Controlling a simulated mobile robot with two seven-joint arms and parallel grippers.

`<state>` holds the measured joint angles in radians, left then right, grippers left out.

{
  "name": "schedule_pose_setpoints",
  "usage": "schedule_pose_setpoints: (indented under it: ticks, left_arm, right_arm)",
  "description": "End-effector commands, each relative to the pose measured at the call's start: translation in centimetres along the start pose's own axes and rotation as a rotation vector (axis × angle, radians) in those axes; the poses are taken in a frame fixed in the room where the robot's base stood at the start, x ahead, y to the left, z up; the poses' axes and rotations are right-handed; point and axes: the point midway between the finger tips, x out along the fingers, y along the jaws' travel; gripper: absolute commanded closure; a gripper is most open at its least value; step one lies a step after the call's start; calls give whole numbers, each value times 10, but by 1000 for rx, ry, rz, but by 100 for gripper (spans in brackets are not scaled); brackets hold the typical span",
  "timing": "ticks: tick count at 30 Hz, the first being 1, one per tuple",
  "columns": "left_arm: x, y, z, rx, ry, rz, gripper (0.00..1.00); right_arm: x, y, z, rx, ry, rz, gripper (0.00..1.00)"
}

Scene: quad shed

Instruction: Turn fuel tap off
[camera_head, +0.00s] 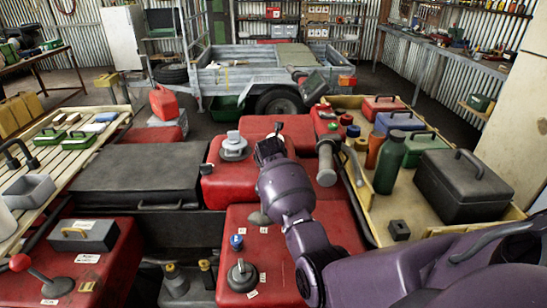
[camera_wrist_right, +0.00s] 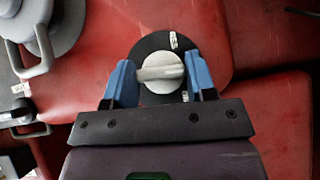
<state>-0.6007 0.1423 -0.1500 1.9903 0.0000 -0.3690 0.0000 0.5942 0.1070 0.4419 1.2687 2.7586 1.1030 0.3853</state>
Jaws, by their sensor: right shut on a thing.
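The fuel tap (camera_wrist_right: 160,74) shows in the right wrist view as a round light-grey knob with a bar pointing left, on a black disc (camera_wrist_right: 150,46) with small white marks at its top and lower right. The disc sits on a red body panel. My right gripper (camera_wrist_right: 161,82) has its blue fingers on either side of the knob and is shut on it. In the head view my right gripper (camera_head: 268,148) is over the red bodywork, and it hides the tap. My left gripper is not in view.
A grey cap (camera_head: 233,146) stands left of my right gripper, and a grey handlebar grip (camera_head: 326,165) is close on its right. A black rotary switch (camera_head: 242,273) and a blue knob (camera_head: 237,242) are nearer. A green bottle (camera_head: 390,163) and black toolbox (camera_head: 466,187) stand at the right.

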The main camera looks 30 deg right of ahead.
Motion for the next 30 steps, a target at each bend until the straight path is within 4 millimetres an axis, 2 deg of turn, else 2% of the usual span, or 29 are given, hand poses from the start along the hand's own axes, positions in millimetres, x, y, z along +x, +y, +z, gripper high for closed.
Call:
schedule_pose_setpoints:
  ticks: [1, 5, 17, 18, 22, 30]
  left_arm:
    - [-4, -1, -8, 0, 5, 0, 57]
    - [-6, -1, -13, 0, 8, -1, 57]
    - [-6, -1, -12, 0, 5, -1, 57]
    - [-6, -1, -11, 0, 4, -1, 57]
    - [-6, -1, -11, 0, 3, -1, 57]
    - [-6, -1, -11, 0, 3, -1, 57]
  right_arm:
    - [-3, 0, 3, -17, -3, 19, 73]
    - [-2, 0, 2, -52, -5, 54, 73]
    - [0, 0, 1, -69, -7, 68, 73]
    - [0, 0, 1, -69, -7, 68, 44]
    - [0, 0, 1, -69, -6, 67, 24]
    - [0, -1, 0, -68, -4, 67, 23]
